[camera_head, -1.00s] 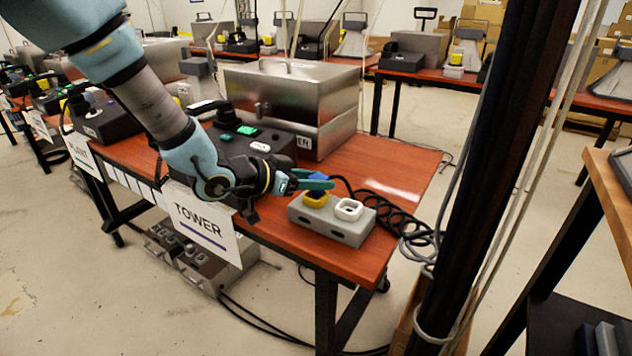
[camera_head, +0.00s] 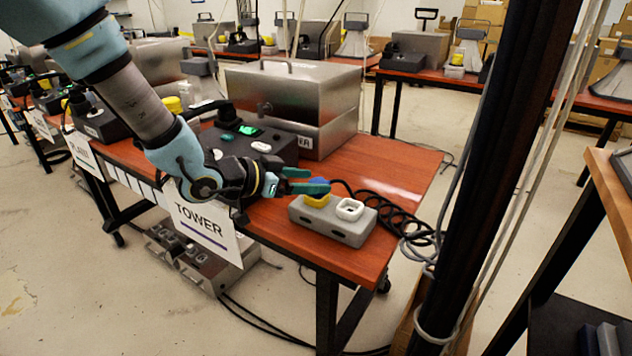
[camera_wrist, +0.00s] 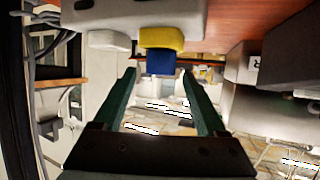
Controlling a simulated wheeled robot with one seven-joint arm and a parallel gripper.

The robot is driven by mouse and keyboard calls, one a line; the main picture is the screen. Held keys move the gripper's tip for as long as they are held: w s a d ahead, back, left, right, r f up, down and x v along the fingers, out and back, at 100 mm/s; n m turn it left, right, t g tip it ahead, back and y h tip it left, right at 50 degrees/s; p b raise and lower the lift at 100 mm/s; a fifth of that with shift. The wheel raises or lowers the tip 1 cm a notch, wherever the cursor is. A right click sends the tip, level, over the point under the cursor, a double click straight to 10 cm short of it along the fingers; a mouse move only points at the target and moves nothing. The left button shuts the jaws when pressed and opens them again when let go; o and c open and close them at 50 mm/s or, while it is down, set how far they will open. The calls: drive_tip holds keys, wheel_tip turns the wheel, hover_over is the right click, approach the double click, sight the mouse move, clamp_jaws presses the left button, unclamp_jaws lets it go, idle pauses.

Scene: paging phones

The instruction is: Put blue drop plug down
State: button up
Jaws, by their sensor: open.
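The blue drop plug (camera_wrist: 160,63) stands against the yellow socket (camera_wrist: 162,38) on a grey block in the wrist view, which looks upside down. The yellow socket (camera_head: 317,200) and the grey block (camera_head: 335,228) also show in the head view, at the front right of the red-brown table. My gripper (camera_head: 308,180) is open, with its green fingers apart near the yellow socket. In the wrist view, my gripper (camera_wrist: 159,75) has its fingertips on either side of the plug with gaps, not touching it. The plug is mostly hidden by the fingers in the head view.
A white socket (camera_head: 350,209) sits on the grey block beside the yellow one. A coiled black cord (camera_head: 395,220) lies to the right. A black console (camera_head: 255,140) and a metal box (camera_head: 295,95) stand behind. A dark post (camera_head: 490,180) rises at the right.

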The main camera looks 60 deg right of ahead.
drive_tip(key=v, duration=0.9)
drive_tip(key=shift+w+a, duration=0.15)
drive_tip(key=shift+a, duration=0.2)
drive_tip(key=shift+r, duration=0.15)
drive_tip(key=w+a+f+n+t+y, duration=0.3)
drive_tip(key=w+a+n+t+y, duration=0.55)
drive_tip(key=w+a, duration=1.45)
drive_tip(key=s+a+n+g+y, duration=0.1)
drive_tip(key=a+n, duration=0.5)
drive_tip(key=a, duration=0.6)
drive_tip(key=s+a+n+g+y, duration=0.1)
drive_tip(key=s+a+n+y, duration=0.2)
drive_tip(key=a, duration=0.9)
drive_tip(key=s+n, duration=0.1)
drive_tip(key=n, duration=0.2)
drive_tip(key=shift+s+n, duration=0.35)
drive_tip(key=shift+s, duration=0.05)
